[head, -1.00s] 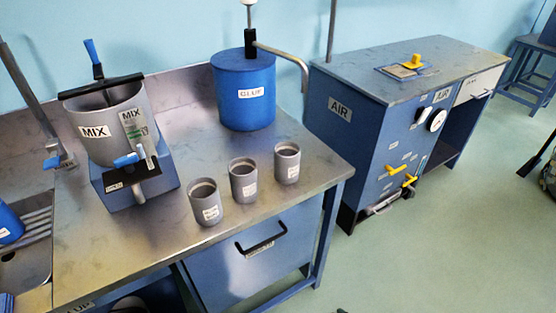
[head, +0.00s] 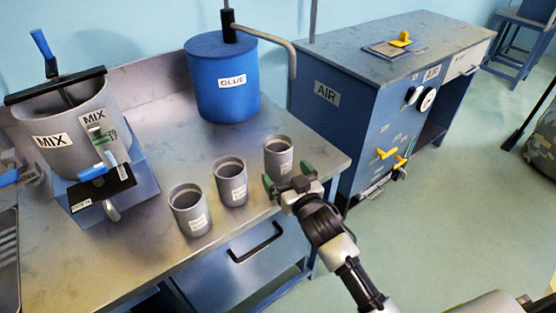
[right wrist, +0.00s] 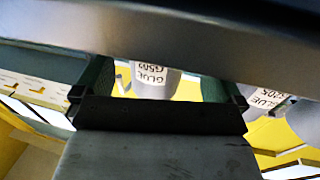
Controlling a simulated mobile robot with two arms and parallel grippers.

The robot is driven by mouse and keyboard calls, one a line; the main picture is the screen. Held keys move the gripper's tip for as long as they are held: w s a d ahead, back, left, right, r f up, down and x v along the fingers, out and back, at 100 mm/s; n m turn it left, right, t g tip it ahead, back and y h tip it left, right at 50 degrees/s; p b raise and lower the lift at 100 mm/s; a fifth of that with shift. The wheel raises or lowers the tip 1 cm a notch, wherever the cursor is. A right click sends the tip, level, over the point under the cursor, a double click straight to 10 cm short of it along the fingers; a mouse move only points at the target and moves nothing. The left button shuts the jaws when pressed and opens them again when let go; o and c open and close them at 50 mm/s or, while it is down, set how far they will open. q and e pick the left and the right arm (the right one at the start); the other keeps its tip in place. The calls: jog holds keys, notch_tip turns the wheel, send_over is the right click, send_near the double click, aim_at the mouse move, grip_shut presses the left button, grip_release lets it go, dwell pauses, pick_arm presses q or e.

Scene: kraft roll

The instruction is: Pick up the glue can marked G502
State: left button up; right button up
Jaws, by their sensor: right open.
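Three grey cans with white labels stand upright in a slanting row near the bench's front right edge: a left can (head: 190,211), a middle can (head: 231,182) and a right can (head: 278,157). Their labels are too small to read in the head view. My right gripper (head: 288,177) is open at the right can's near side, its green fingers spread. In the upside-down right wrist view, a can labelled GLUE and apparently G502 (right wrist: 153,82) shows between the fingers, seemingly the right can. A second GLUE can (right wrist: 266,101) shows outside them. My left gripper is not in view.
A blue GLUE drum (head: 222,85) with a bent pipe stands behind the cans. A MIX pot (head: 68,130) on a blue stand is at the left. The metal bench (head: 150,100) is bare between them. A blue AIR cabinet (head: 338,125) stands to the right, beyond a gap.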

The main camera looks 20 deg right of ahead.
jog(key=w, duration=0.5)
jog(key=shift+w+a, duration=0.25)
jog(key=shift+a, duration=0.1)
jog(key=shift+c, duration=0.2)
jog(key=c, duration=0.9)
